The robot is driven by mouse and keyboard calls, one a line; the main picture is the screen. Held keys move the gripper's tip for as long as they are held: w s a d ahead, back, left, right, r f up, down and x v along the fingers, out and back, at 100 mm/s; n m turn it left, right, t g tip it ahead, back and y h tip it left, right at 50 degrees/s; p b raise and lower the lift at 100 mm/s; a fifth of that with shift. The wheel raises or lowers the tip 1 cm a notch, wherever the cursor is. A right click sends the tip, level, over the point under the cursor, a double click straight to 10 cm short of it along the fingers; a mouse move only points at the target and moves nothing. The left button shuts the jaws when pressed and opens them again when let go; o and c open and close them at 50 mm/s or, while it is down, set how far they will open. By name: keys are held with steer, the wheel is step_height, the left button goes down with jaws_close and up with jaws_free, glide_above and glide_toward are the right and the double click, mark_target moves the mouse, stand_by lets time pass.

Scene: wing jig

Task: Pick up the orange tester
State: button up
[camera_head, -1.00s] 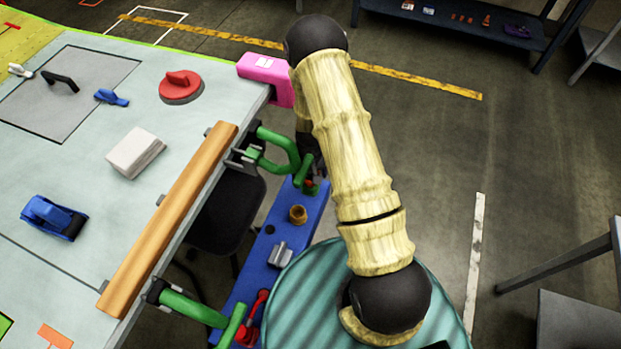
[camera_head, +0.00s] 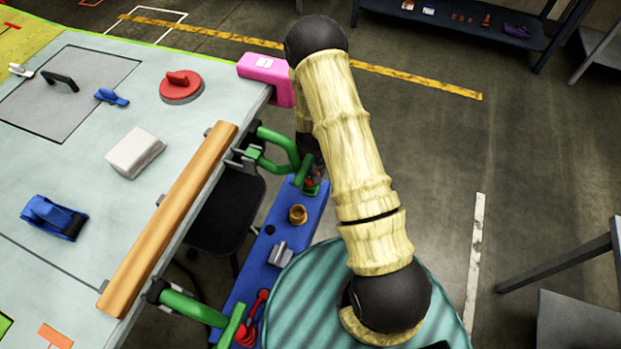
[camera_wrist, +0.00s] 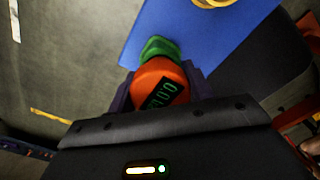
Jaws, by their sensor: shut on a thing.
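The orange tester (camera_wrist: 155,84), with a dark display showing green digits, sits between the jaws of my gripper (camera_wrist: 160,92) in the wrist view. My gripper is shut on it. A green part (camera_wrist: 160,48) shows just beyond the tester, against the blue board (camera_wrist: 205,45). In the head view my arm hides most of the gripper, and only a little red and green shows near the far end of the blue board (camera_head: 262,245). I cannot tell whether the tester is clear of the board.
The blue board also carries a brass ring (camera_head: 298,214), a grey clip (camera_head: 280,254) and a red coiled item (camera_head: 247,330). Green clamps (camera_head: 280,143) and a wooden bar (camera_head: 170,220) line the table edge to the left. A pink block (camera_head: 267,72) sits at the table corner.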

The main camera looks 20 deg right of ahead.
step_height(320, 180, up, 10)
steer(key=shift+r+b, duration=0.1)
steer(key=shift+b, duration=0.25)
steer(key=shift+r, duration=0.1)
stand_by(0.7)
step_height(320, 180, up, 3)
steer(key=shift+f+p, duration=0.15)
steer(key=shift+p, duration=1.1)
steer(key=d+f+m, duration=0.1)
steer(key=d+f, duration=0.6)
steer(key=shift+w+f+m, duration=0.15)
steer(key=shift+f+m, duration=0.05)
steer(key=shift+m, duration=0.2)
